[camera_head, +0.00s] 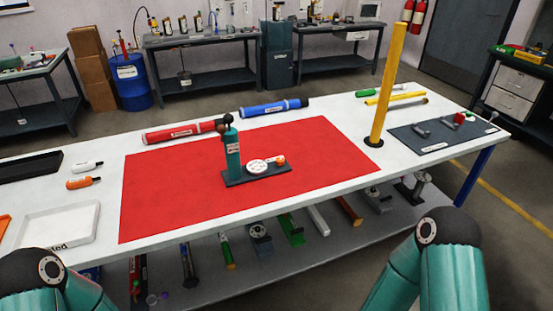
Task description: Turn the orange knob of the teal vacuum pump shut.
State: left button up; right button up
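The teal vacuum pump (233,157) stands upright on a dark base plate (240,180), on the red mat (165,195) in the middle of the white table. A round white dial-like part (257,167) lies on the base to the right of the cylinder. The small orange knob (280,160) sits at the right end of the base; how far it is turned cannot be told. Teal links of my arms show at the bottom left and bottom right corners. Neither gripper is in view, and nothing touches the pump.
A tall yellow post (390,85) stands right of the mat. Red (180,133) and blue (273,108) tubes lie behind the pump. A white tray (57,226), black tray (30,167) and small bottles are at left. A grey mat (435,143) with parts is at right.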

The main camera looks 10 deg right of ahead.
aim_at(280, 161)
jog(key=z, duration=0.8)
jog(key=i, duration=0.15)
jog(key=u, duration=2.45)
jog(key=k, duration=1.25)
jog(key=z, duration=0.85)
jog(key=i, duration=1.2)
jog(key=u, duration=0.1)
